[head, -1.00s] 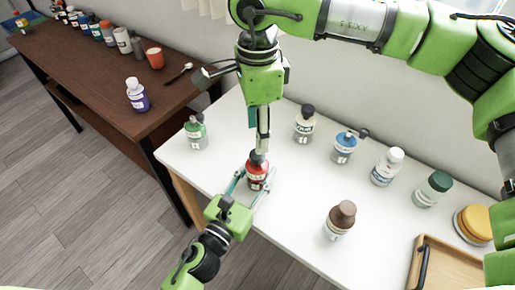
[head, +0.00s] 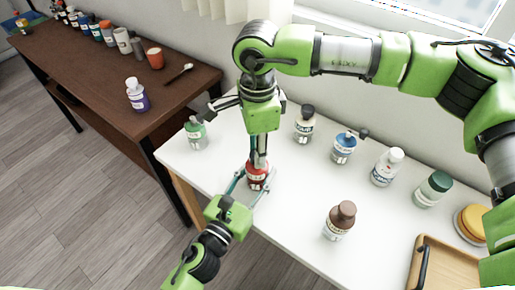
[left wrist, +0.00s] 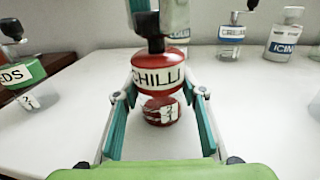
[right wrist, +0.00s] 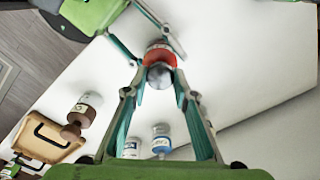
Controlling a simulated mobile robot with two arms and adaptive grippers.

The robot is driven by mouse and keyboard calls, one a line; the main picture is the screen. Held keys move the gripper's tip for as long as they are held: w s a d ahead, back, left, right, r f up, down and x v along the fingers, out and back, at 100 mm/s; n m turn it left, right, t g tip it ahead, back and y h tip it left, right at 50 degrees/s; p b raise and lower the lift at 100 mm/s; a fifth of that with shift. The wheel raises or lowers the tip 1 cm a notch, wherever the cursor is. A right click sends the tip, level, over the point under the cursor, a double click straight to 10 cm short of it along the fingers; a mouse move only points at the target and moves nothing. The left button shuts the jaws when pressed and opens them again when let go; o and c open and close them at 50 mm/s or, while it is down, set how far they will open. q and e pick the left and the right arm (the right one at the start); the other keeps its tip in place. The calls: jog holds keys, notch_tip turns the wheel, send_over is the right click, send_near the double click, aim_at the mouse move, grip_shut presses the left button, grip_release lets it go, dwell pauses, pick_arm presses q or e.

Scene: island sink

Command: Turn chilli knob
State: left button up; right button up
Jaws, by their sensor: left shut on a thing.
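The red chilli bottle (head: 257,179) stands upright on the white counter, its CHILLI label facing the left wrist view (left wrist: 158,75). My left gripper (head: 252,190) is shut on the lower body of the bottle, one finger on each side. The dark knob on top shows in the right wrist view (right wrist: 160,74). My right gripper (right wrist: 161,82) points down from above with its fingers on either side of this knob. A small gap seems to show between fingers and knob. In the head view the right fingers (head: 259,160) mostly hide the knob.
A green bottle (head: 195,136) stands to the left. White-and-black (head: 304,128), blue (head: 343,149), white (head: 385,168) and brown-capped (head: 339,222) bottles stand to the right. A wooden tray (head: 462,262) is at the lower right. A brown table (head: 100,70) stands at the left.

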jog(key=m, duration=0.5)
jog(key=shift+m, duration=0.4)
jog(key=o, duration=1.1)
notch_tip(320, 180, up, 12)
jog(key=shift+r, duration=0.1)
